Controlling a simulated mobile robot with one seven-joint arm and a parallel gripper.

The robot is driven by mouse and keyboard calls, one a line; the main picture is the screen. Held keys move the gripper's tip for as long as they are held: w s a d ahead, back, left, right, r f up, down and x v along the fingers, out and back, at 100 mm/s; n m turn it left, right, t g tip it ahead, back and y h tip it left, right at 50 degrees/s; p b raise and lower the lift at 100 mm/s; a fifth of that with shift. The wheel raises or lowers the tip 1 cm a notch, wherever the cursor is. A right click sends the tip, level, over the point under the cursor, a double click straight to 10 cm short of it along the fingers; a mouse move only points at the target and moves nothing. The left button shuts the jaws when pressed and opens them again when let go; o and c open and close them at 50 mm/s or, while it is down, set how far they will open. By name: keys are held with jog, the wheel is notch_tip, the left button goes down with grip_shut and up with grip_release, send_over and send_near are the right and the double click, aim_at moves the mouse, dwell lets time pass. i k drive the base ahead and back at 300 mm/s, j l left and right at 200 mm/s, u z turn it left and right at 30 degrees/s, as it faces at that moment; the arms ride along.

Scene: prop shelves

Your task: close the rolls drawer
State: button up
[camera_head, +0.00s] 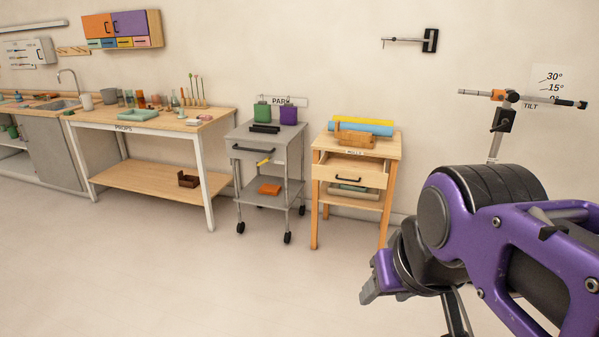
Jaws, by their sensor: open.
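The rolls drawer (337,172) is in a small wooden table (389,145) labelled as rolls, right of centre in the head view. The drawer is pulled out toward me, and part of its inside shows above the front panel.
Blue and yellow rolls (364,127) lie on the wooden table. A grey wheeled cart (241,136) with its own drawer stands close on its left. A long workbench (219,115) is farther left. The floor (200,285) in front is clear.

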aim_at(352, 166)
jog(key=i+l+z, duration=0.2)
jog(key=l, duration=0.2)
jog(key=i+l+z, duration=0.15)
jog(key=i, duration=0.75)
jog(key=i+l+z, duration=0.1)
jog(key=i, duration=0.8)
jog(key=i+j, duration=0.1)
jog(key=i, duration=0.15)
jog(key=i+j+z, duration=0.1)
jog(key=i, duration=0.2)
jog(key=i+l, duration=0.2)
jog(key=i, duration=0.05)
